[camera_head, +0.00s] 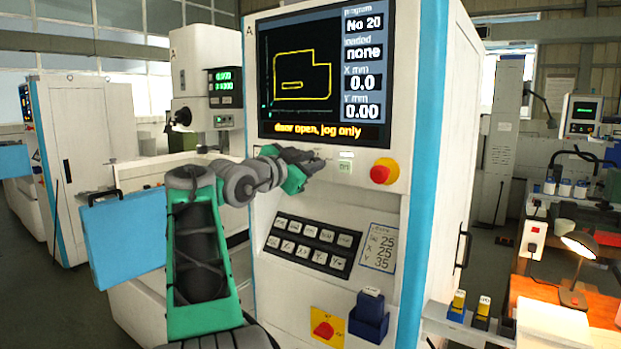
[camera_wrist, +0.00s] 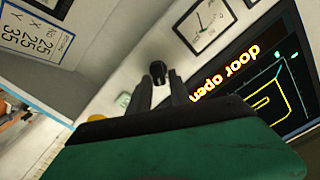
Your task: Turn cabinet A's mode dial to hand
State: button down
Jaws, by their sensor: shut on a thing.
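Cabinet A (camera_head: 405,120) is a white cabinet with a blue edge stripe, marked "A" at its top left. Its screen (camera_head: 300,75) reads "door open, jog only"; the screen also shows, rotated, in the wrist view (camera_wrist: 285,85). My gripper (camera_head: 317,161) is at the panel strip just below the screen. In the wrist view its two fingers (camera_wrist: 160,84) are shut on a small black knob, the mode dial (camera_wrist: 157,70), standing out from the white panel. In the head view the gripper hides the dial. I cannot read which mode the dial points to.
A red stop button (camera_head: 384,172) on a yellow base and a green-lit button (camera_head: 345,167) sit right of my gripper. Below are a black keypad (camera_head: 313,246), a blue holder (camera_head: 370,318) and a red switch (camera_head: 323,329). A blue door panel (camera_head: 125,235) stands open at left.

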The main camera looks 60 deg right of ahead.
jog(key=shift+s+f+m+b, duration=0.2)
jog(key=shift+m+b, duration=1.2)
jog(key=shift+m, duration=0.5)
jog(key=shift+s+f+m+b, duration=0.1)
jog(key=shift+f+m+b, duration=0.05)
jog(key=shift+m+b, duration=1.5)
jog(key=shift+m, duration=0.35)
jog(key=c, duration=1.4)
grip_release()
jog(key=shift+a, duration=0.1)
